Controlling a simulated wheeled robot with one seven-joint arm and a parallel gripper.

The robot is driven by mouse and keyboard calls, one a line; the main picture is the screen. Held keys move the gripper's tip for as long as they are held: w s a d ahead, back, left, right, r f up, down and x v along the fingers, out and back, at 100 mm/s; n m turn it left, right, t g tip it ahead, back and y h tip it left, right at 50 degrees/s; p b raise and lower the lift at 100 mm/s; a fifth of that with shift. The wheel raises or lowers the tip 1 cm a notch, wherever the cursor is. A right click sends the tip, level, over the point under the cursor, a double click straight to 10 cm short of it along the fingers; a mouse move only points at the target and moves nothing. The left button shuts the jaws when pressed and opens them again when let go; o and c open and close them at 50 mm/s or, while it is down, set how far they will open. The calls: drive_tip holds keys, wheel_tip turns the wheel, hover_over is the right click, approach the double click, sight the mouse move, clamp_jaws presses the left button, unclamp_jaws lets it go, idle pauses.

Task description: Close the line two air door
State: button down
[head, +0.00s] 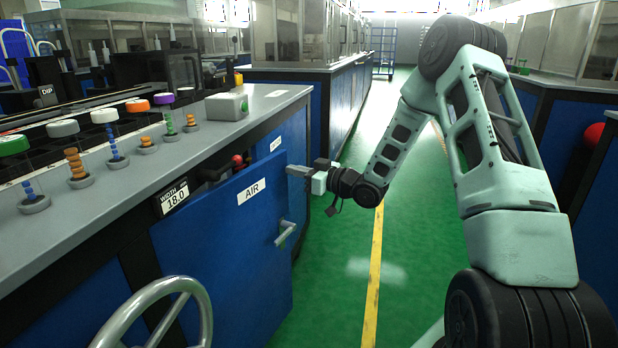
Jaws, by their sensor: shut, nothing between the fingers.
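The blue door labelled AIR (225,262) stands partly open from the front of the line cabinet. It swings out toward the aisle, with its free edge at the right. Its metal handle (284,234) is on the outer face near that edge. My gripper (295,171) is shut and empty at the door's upper free corner, above the handle. I cannot tell whether it touches the door. A red knob (237,159) shows over the top edge, in the gap behind the door. The rest of the opening is hidden by the door.
A handwheel (165,312) stands in front at lower left. A WIDTH 18.0 display (174,196) sits under the worktop edge. The green aisle floor (335,270) is free right of the door.

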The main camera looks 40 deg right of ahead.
drive_tip(key=shift+w+a, duration=0.1)
drive_tip(key=shift+w, duration=0.15)
